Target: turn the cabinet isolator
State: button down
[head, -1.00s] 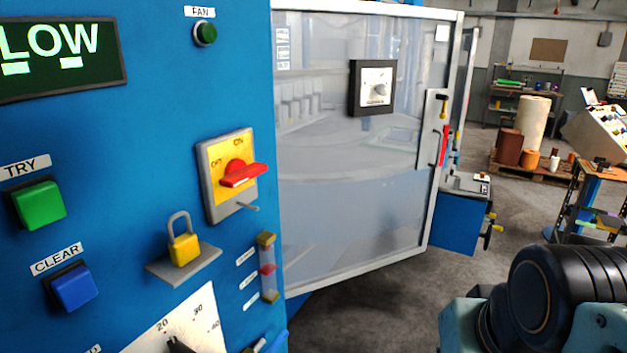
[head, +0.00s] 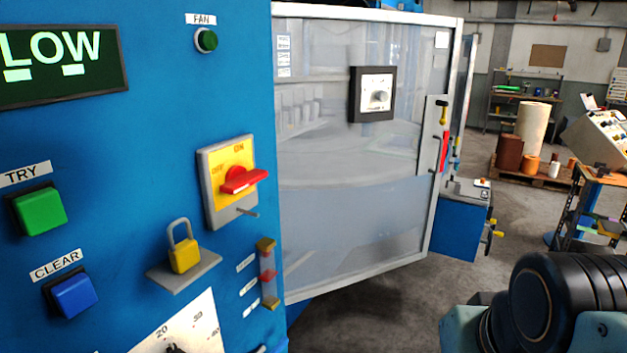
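The cabinet isolator is a red rotary handle (head: 243,181) on a yellow plate (head: 221,164) with a grey surround, on the blue cabinet face in the head view. The plate is marked ON at the top and OFF at the left. The handle lies roughly horizontal, its long end pointing right. A small grey pin sticks out below the plate. A yellow padlock (head: 184,256) with its shackle closed stands on a grey shelf (head: 183,273) below left, apart from the handle. Part of my dark arm is at lower right; my gripper is not in view.
A green TRY button (head: 40,211), a blue CLEAR button (head: 71,293), and a green FAN button (head: 206,40) are on the same panel. A clear guard door (head: 345,220) stands to the right. Open grey floor (head: 375,310) lies below it.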

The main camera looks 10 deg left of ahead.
aim_at(237, 179)
jog(key=i+l, duration=0.25)
jog(key=i, duration=0.2)
jog(key=i+l+u, duration=0.5)
jog(key=i, duration=0.05)
